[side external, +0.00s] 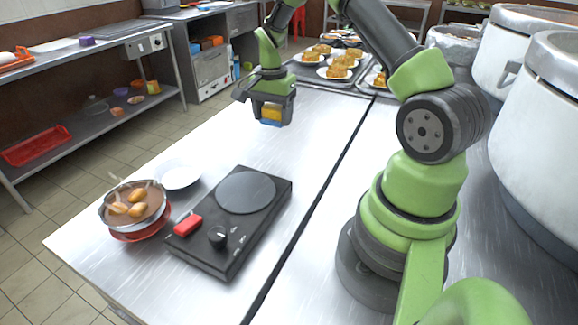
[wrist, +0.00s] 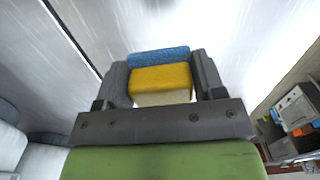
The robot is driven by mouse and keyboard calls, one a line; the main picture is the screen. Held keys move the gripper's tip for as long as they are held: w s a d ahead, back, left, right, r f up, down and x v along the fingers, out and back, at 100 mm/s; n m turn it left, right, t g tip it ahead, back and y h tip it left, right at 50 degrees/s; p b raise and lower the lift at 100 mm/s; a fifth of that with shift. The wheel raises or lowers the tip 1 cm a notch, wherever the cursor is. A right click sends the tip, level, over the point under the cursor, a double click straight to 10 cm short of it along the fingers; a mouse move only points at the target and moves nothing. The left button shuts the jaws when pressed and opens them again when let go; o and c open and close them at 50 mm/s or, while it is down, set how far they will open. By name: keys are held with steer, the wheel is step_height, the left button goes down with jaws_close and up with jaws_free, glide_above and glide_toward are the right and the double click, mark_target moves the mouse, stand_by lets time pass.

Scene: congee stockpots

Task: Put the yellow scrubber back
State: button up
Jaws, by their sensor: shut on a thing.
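My gripper (side external: 269,101) is shut on the yellow scrubber (side external: 271,112), which has a blue layer on one face. In the side external view it is held over the far left part of the steel table (side external: 215,150), and I cannot clearly tell its height above the surface. In the wrist view the scrubber (wrist: 160,78) sits between the two dark fingers of my gripper (wrist: 161,82), blue side at the top of the picture and a pale part below the yellow.
A black hot plate (side external: 235,222) with a red block (side external: 187,225), a white plate (side external: 178,176) and a pan with food (side external: 133,204) stand at the near left. Trays with plated food (side external: 325,68) lie at the back. Large stockpots (side external: 545,130) stand at right. The table's middle is clear.

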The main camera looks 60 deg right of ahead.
glide_above(290, 169)
step_height(290, 169, down, 9)
steer(key=shift+a+f, duration=0.1)
stand_by(0.5)
steer(key=shift+f, duration=0.1)
steer(key=o, duration=0.9)
